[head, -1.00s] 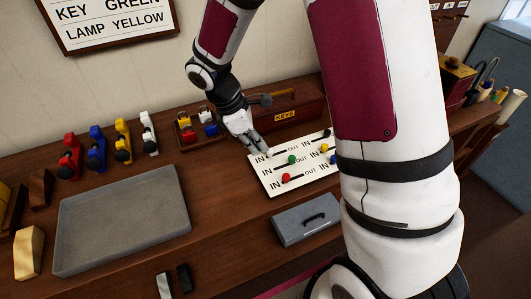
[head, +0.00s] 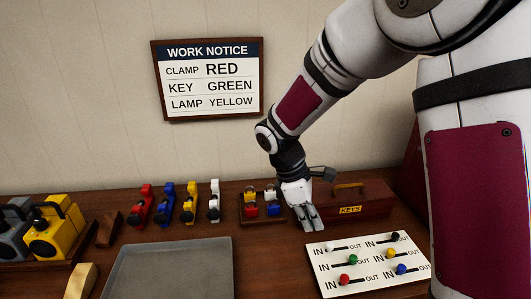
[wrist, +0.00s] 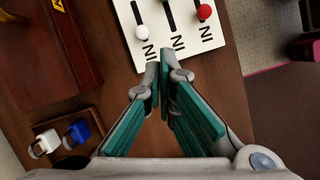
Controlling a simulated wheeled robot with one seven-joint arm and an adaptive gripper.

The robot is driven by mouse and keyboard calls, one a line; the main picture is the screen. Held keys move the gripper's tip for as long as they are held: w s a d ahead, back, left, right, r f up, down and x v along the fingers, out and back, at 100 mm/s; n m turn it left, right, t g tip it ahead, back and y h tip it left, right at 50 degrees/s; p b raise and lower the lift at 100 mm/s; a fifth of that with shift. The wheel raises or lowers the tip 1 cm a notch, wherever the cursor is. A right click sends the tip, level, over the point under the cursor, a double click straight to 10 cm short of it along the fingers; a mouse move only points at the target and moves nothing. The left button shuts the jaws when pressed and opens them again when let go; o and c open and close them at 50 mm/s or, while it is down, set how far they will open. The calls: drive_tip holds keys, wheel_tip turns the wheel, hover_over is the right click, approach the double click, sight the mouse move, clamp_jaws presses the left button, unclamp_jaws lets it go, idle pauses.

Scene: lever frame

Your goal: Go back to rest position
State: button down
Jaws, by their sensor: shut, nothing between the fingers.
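My gripper (head: 309,224) hangs fingers-down at the upper left corner of the white lever panel (head: 372,265), in front of the keys box. In the wrist view its fingertips (wrist: 165,62) are close together with nothing between them, beside the IN edge of the panel (wrist: 185,48); the fingers look apart from every knob. On the panel, the white (head: 330,249), green (head: 352,260) and red (head: 344,280) knobs form the left column. The black (head: 395,237), yellow (head: 390,254) and blue (head: 401,269) knobs form the right column.
A wooden keys box (head: 352,206) stands behind the panel. A small tray with padlocks (head: 262,222) is left of my gripper. Several coloured clamps (head: 166,203) stand along the wall, with a grey tray (head: 172,270) in front. A work notice (head: 208,78) hangs above.

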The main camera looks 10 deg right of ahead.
drive_tip(key=s+r+m+t+y, duration=0.2)
drive_tip(key=s+r+m, duration=0.5)
drive_tip(key=s, duration=0.4)
drive_tip(key=s+d+r+m+t+y, duration=0.1)
drive_tip(key=s+r+m+t+y, duration=0.1)
drive_tip(key=s+r+m, duration=0.5)
drive_tip(key=s+r+t, duration=0.1)
drive_tip(key=s, duration=0.3)
drive_tip(key=shift+s+d+r+t, duration=0.15)
drive_tip(key=shift+d+r+t, duration=0.05)
drive_tip(key=shift+r+t, duration=0.1)
